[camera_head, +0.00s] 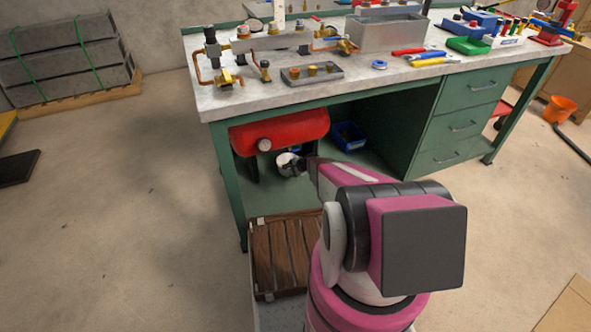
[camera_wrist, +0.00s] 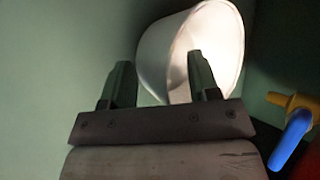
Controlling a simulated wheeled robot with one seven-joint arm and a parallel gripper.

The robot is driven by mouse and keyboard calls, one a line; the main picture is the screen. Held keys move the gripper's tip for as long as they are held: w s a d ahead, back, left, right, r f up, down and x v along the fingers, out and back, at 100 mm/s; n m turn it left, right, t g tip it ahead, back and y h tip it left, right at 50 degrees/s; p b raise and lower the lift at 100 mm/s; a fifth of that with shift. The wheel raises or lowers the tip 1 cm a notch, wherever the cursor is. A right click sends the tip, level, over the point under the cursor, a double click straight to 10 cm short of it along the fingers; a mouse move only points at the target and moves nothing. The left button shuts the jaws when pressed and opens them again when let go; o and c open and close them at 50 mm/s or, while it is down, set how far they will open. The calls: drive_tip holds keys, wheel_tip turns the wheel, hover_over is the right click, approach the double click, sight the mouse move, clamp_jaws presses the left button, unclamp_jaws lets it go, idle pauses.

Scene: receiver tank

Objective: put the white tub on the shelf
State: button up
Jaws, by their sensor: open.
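The white tub (camera_wrist: 160,42) lies tilted in the wrist view, its round mouth facing right. In the head view the tub (camera_head: 284,159) is small, under the workbench in front of the red tank, and partly hidden by my gripper. My gripper (camera_wrist: 159,58) is open. Its right finger overlaps the tub and its left finger is just left of the tub's wall. I cannot tell whether either finger touches it. The green lower shelf (camera_head: 330,187) of the workbench is below the tub. I cannot tell whether the tub rests on something.
The red tank (camera_head: 300,126) is close behind the tub. A valve with a blue handle (camera_wrist: 291,140) is right of my gripper in the wrist view. A blue bin (camera_head: 347,136) sits deeper on the shelf. Green drawers (camera_head: 463,123) stand right. The worktop (camera_head: 260,96) overhangs.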

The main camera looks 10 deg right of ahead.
drive_tip(key=shift+w+a+f, duration=0.2)
drive_tip(key=shift+a+f, duration=0.05)
drive_tip(key=shift+f, duration=0.1)
clamp_jaws()
drive_tip(key=shift+d, duration=0.15)
drive_tip(key=shift+w+d, duration=0.35)
drive_tip(key=shift+d, duration=0.35)
drive_tip(key=shift+w+d, duration=0.3)
drive_tip(key=shift+d, duration=0.4)
